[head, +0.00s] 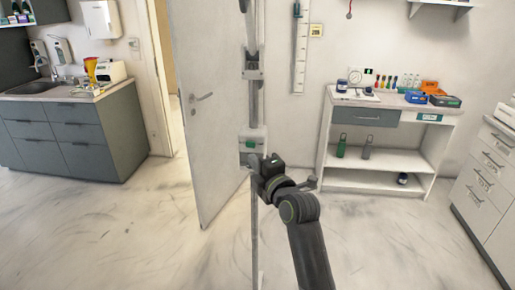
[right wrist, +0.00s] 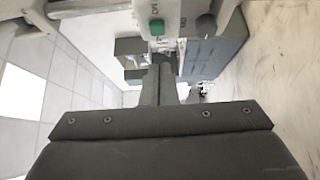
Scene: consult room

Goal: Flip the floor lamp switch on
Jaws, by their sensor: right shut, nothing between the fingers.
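The floor lamp (head: 256,95) is a tall grey pole in the middle of the head view. A pale box with a green switch (head: 252,143) sits partway up it. The lamp head is not clearly visible. In the right wrist view the green switch (right wrist: 156,27) is on the pale box at the top, with small lettering by it. My right gripper (head: 254,161) is shut and empty, just below the switch in the head view. Its fingers (right wrist: 160,62) point toward the box; I cannot tell whether they touch it. My left gripper is not in view.
A half-open door (head: 205,130) stands behind the pole at left. A sink cabinet (head: 70,140) is at far left. A white shelf table (head: 390,155) with small items stands at right, beside drawers (head: 488,165). The floor around the pole is mostly clear.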

